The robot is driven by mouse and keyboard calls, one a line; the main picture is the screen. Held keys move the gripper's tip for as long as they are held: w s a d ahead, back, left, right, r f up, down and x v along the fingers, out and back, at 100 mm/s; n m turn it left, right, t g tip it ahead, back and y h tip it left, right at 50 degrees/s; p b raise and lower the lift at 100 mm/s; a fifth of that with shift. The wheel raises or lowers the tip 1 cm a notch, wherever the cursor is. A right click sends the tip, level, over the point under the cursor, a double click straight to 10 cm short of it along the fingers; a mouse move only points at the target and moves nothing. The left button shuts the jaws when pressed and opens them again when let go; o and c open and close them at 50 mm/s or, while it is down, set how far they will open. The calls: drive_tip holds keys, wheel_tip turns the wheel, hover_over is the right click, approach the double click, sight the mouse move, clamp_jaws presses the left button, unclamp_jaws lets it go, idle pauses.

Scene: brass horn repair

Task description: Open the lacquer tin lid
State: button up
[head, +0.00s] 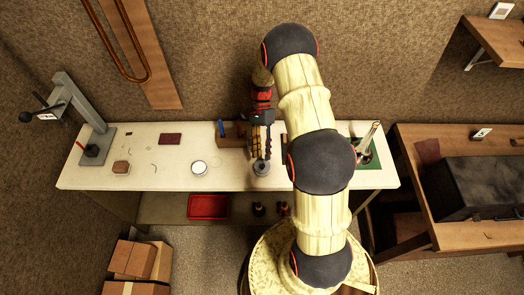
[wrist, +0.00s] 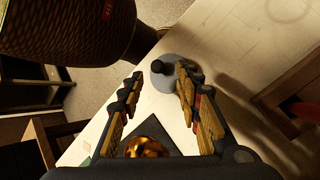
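A round grey tin with a lid (head: 262,170) stands on the white workbench, directly below my gripper in the head view. In the wrist view the grey lid (wrist: 180,82) has a dark knob (wrist: 157,66) on top and looks seated. My gripper (head: 260,154) points down over it. In the wrist view my gripper (wrist: 158,80) is open, with its two fingers well apart and nothing between them. The knob shows beyond the gap, near the fingertips. The right finger covers part of the lid's right edge. I cannot tell whether it touches.
A brass piece (wrist: 148,147) lies on a dark mat. A red tray (head: 208,207) sits on the lower shelf.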

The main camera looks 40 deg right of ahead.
sight(265, 163)
wheel_tip(265, 163, up, 10)
idle(0.5)
idle(0.5)
drive_tip(key=s+a+r+n+t+h+b, duration=0.4)
drive_tip(key=s+a+r+n+t+b, duration=0.7)
drive_tip(key=s+a+n+b, duration=0.3)
drive_tip(key=shift+s+a+n+t+b, duration=0.25)
drive_tip(key=shift+s+n+t+b, duration=0.25)
drive_tip(key=shift+s+n, duration=0.45)
drive_tip(key=shift+r, duration=0.2)
